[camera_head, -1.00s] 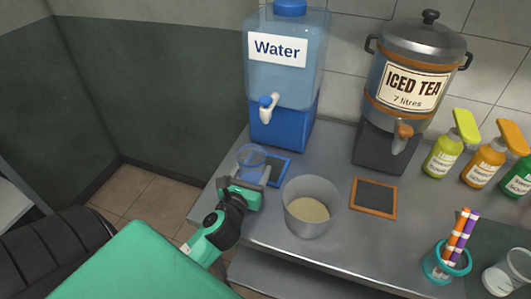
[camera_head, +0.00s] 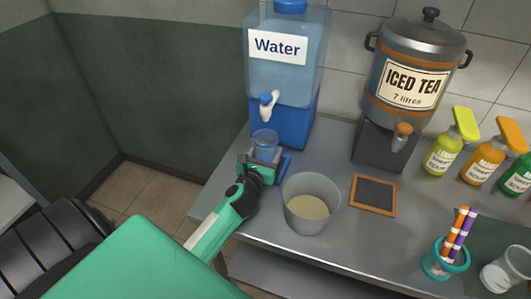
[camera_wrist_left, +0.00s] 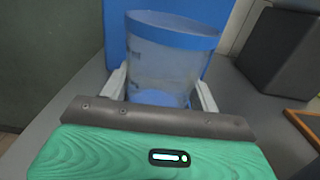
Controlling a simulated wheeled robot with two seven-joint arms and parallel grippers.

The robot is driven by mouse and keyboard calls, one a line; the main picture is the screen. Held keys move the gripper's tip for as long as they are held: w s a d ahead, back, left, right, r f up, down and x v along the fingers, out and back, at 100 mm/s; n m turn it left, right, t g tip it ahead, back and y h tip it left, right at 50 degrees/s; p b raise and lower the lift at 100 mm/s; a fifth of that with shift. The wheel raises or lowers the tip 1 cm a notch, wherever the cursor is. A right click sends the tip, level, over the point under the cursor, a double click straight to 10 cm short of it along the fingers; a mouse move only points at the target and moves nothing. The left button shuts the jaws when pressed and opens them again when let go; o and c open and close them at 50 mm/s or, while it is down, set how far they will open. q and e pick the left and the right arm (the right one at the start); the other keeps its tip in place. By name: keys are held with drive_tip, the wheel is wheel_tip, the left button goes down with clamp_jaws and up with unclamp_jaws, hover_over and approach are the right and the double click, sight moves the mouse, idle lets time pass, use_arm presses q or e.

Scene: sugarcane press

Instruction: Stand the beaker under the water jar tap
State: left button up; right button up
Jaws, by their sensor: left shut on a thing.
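The beaker (camera_head: 264,141) is clear with a blue rim. It is upright, just below and in front of the tap (camera_head: 267,103) of the blue water jar (camera_head: 286,75). My left gripper (camera_head: 262,158) is shut on the beaker from the front. In the left wrist view the beaker (camera_wrist_left: 168,58) stands between the two white fingertips, with the blue jar base behind it. A blue-framed mat (camera_head: 285,166) shows partly beside the gripper; the rest is hidden. I cannot tell whether the beaker's bottom touches it. My right gripper is not in view.
A metal pot (camera_head: 311,204) with pale contents stands just right of my left gripper. An iced tea urn (camera_head: 411,85) and an orange-framed mat (camera_head: 373,195) are further right. Several syrup bottles (camera_head: 443,155) and a teal cup of straws (camera_head: 444,260) stand at the right.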

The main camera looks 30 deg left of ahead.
use_arm(q)
drive_tip(key=shift+f, duration=0.15)
drive_tip(key=o, duration=1.1)
